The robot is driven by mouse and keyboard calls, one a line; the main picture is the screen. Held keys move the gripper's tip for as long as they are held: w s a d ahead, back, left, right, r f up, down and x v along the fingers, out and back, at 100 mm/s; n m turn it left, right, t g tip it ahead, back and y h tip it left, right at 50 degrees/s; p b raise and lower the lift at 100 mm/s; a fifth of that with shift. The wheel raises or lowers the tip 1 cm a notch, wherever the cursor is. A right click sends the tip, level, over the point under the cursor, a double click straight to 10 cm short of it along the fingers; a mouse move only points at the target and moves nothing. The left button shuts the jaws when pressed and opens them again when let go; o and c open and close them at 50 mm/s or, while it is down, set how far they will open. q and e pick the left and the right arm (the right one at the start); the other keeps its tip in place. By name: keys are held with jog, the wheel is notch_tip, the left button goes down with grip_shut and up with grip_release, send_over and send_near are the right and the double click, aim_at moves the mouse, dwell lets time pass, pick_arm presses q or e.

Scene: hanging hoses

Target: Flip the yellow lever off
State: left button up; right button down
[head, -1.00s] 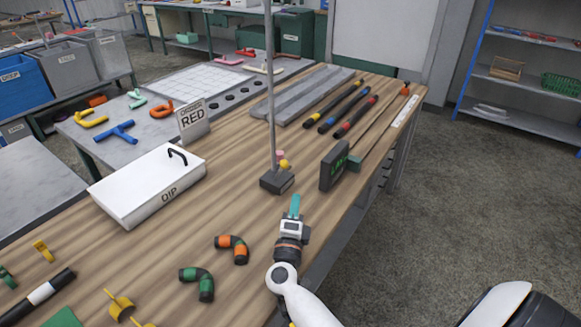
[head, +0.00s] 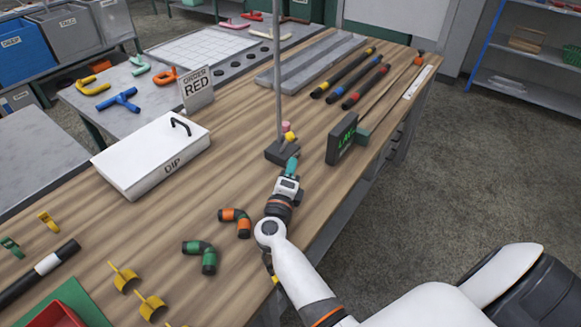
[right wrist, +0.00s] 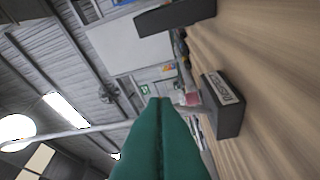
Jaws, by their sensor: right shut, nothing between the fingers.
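The yellow lever (head: 291,137) is a small yellow piece on the dark base block (head: 274,152) at the foot of a grey pole. A pink piece (head: 285,126) is just behind it and also shows in the right wrist view (right wrist: 188,98). My right gripper (head: 293,162) has teal fingers, shut and empty, at the near right side of the block, just below the yellow lever. Whether it touches the block or lever I cannot tell. In the right wrist view its fingers (right wrist: 160,102) fill the lower middle, and I cannot make out the yellow lever there. My left gripper is out of view.
A dark display box (head: 341,140) with green letters stands right of the block. The grey pole (head: 278,80) rises from the block. A white DIP box (head: 150,160) is to the left. Orange (head: 236,222) and green (head: 202,256) elbow pieces lie nearer. Bare wood lies between.

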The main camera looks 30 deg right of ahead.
aim_at(285, 143)
jog(key=x, duration=0.6)
jog(key=shift+w+d+p, duration=0.3)
jog(key=shift+r, duration=0.15)
